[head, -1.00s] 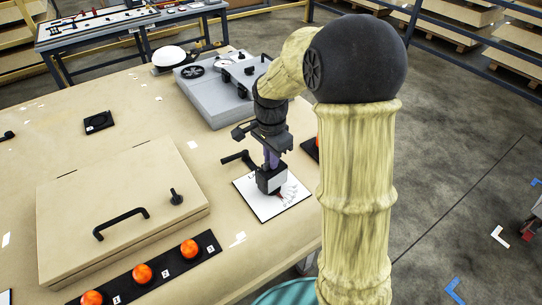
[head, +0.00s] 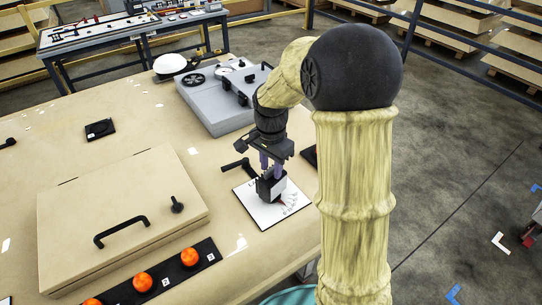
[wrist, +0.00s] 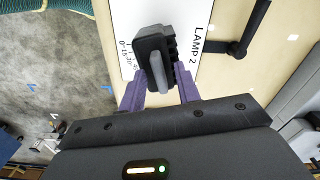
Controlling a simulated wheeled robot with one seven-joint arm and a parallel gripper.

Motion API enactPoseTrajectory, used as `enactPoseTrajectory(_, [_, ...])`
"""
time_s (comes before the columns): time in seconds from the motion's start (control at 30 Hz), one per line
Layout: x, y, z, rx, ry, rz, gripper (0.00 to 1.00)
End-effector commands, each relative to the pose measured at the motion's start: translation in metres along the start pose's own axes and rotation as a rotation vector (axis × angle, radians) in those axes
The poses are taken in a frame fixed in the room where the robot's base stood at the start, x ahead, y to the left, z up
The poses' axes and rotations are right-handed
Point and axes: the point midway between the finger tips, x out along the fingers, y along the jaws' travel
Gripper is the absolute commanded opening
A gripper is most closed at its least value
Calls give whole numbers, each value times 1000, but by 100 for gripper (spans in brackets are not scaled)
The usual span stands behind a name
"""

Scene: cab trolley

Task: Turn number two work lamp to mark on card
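The number two work lamp (head: 268,190) is a small dark block with a light face, standing on a white card (head: 257,216) at the table's right edge. In the wrist view the lamp (wrist: 157,60) is black with a grey bar. The card (wrist: 185,75) there reads LAMP 2, with a number scale partly hidden behind the lamp. Which mark the lamp points to is not clear. My gripper (head: 271,166) is above the lamp, pointing down. Its purple fingers (wrist: 160,90) stand apart on either side of the lamp, with a gap visible on the left.
A black handle-like arm (head: 236,168) sticks out beside the card. A wooden lidded box (head: 75,215), a strip with orange knobs (head: 205,248) and a grey case (head: 205,105) stand around it. Open tabletop lies behind the box.

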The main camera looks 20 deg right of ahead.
Motion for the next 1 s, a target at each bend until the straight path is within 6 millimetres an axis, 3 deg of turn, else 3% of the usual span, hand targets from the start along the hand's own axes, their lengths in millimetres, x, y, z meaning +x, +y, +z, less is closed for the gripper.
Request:
enactPoseTrajectory(0.27, [-31, -1, 0, 1, 3, -6, 33])
enactPoseTrajectory(0.8, [-139, -1, 0, 0, 3, -5, 33])
enactPoseTrajectory(1.0, [-167, -1, 0, 0, 2, -4, 33])
